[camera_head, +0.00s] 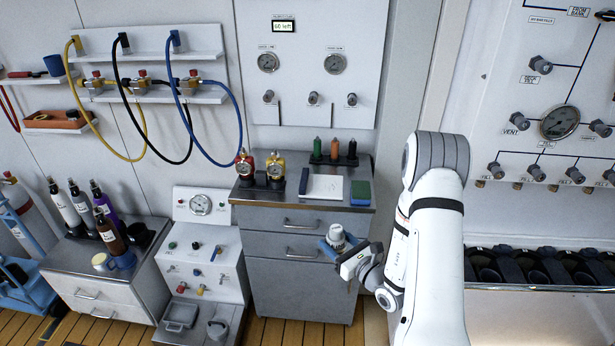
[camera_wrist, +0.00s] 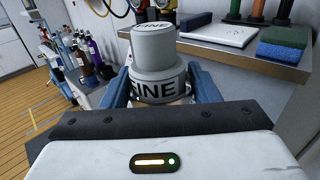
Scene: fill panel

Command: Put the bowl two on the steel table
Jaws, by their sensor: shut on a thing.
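My gripper (camera_head: 345,250) is shut on a grey stepped cylinder (camera_head: 337,235). In the wrist view the cylinder (camera_wrist: 157,62) stands upright between the blue fingers (camera_wrist: 160,95), with partly hidden letters ending in "INE" on its side and top. I cannot tell whether it is bowl two; no "two" label is legible. It is held in front of the grey steel drawer cabinet (camera_head: 290,272), near its top right edge. Another steel-topped cabinet (camera_head: 62,252) stands at the left. I cannot tell which one is the steel table. A small grey pot (camera_head: 217,330) sits low on the floor unit.
The middle cabinet top holds gauged valves (camera_head: 255,172), a white pad (camera_head: 324,187), a green-blue block (camera_head: 360,192) and a bottle rack (camera_head: 334,158).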

